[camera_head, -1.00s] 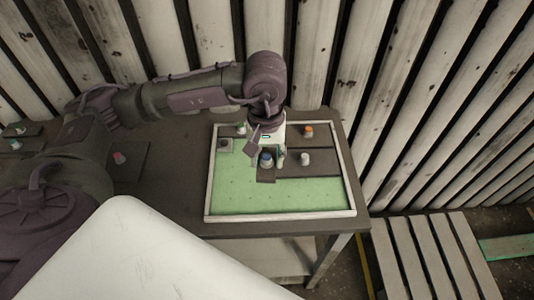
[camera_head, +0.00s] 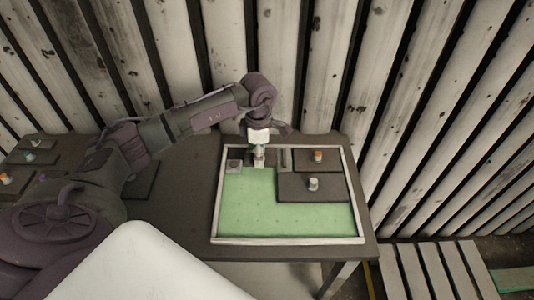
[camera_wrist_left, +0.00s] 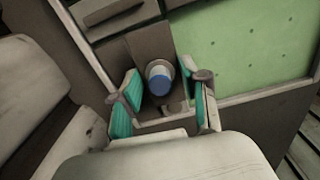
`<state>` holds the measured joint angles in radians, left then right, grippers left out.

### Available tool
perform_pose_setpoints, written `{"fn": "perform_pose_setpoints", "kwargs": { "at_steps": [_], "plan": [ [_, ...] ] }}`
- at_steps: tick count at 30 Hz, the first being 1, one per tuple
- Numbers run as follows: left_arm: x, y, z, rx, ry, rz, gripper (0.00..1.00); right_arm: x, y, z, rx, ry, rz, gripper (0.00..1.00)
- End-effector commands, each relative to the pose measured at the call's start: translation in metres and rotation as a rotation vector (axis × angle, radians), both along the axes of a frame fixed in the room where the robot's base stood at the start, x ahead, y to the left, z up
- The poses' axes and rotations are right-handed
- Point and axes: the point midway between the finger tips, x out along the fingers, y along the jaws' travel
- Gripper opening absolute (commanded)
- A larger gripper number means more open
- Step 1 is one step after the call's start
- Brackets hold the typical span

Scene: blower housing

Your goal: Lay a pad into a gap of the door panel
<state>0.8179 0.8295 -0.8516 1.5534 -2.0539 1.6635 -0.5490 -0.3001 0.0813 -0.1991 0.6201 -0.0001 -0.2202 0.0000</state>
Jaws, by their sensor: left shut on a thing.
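The door panel (camera_head: 290,240) is a green tray with a pale raised frame on the table. My left gripper (camera_head: 258,160) is over its back left part, shut on the blue-topped knob (camera_wrist_left: 158,78) of a dark pad (camera_wrist_left: 148,45). In the head view the gripper mostly hides this pad. It lies between a small grey pad (camera_head: 234,170) and a narrow grey strip (camera_head: 283,158). Whether it rests fully flat on the panel I cannot tell. My right gripper is out of view.
A dark pad with an orange knob (camera_head: 318,156) and another with a white knob (camera_head: 313,184) fill the panel's right back area. The front green area is bare. More knobbed pads (camera_head: 30,157) lie on the table at left. A slatted wall stands behind.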

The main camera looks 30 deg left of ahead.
Motion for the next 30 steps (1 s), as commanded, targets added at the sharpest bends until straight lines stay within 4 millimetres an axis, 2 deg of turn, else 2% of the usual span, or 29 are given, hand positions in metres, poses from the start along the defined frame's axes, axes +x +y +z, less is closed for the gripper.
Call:
{"fn": "perform_pose_setpoints", "kwargs": {
  "at_steps": [3, 11, 17, 20, 23, 30],
  "plan": [
    [0.001, 0.005, -0.009, 0.003, 0.002, 0.048, 0.12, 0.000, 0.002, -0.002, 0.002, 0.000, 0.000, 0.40],
    [0.001, 0.005, -0.009, 0.003, 0.001, 0.051, 0.12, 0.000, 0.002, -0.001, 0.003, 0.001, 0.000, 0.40],
    [-0.002, -0.006, -0.002, -0.003, -0.005, -0.057, 0.12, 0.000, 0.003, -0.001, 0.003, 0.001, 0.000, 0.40],
    [-0.008, -0.023, 0.010, -0.007, -0.015, -0.234, 0.12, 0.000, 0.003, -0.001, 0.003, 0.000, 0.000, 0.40],
    [-0.022, -0.047, 0.026, -0.012, -0.026, -0.511, 0.12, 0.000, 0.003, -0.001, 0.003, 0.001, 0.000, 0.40],
    [-0.063, -0.090, 0.055, -0.011, -0.034, -1.124, 0.12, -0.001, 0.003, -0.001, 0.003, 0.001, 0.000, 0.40]
  ]
}}
